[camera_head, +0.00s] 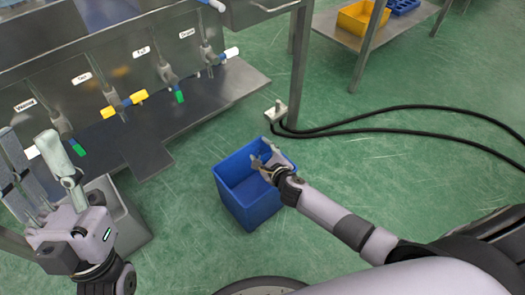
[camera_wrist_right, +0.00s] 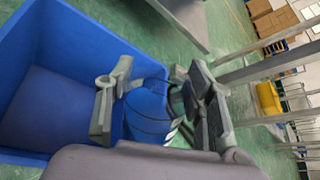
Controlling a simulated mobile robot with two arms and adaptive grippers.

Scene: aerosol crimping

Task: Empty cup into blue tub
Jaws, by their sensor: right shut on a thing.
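The blue tub (camera_head: 236,205) stands on the green floor in the middle of the head view. Its blue wall (camera_wrist_right: 85,30) fills the left of the right wrist view. My right gripper (camera_head: 268,160) is over the tub's far right rim. In the right wrist view its two fingers (camera_wrist_right: 158,105) stand on either side of a clear, see-through cup (camera_wrist_right: 148,112), of which mainly thin dark outlines show. The cup is tilted, its contents hard to make out. My left gripper (camera_head: 45,175) is at the far left, its fingers apart, with nothing visible between them.
A steel bench (camera_head: 215,88) with labelled valves and coloured handles runs along the upper left. A grey bin (camera_head: 128,225) stands beside my left arm. A table leg (camera_head: 298,70), a plug block (camera_head: 276,111) and black cables (camera_head: 400,108) lie beyond the tub. Floor to the right is mostly clear.

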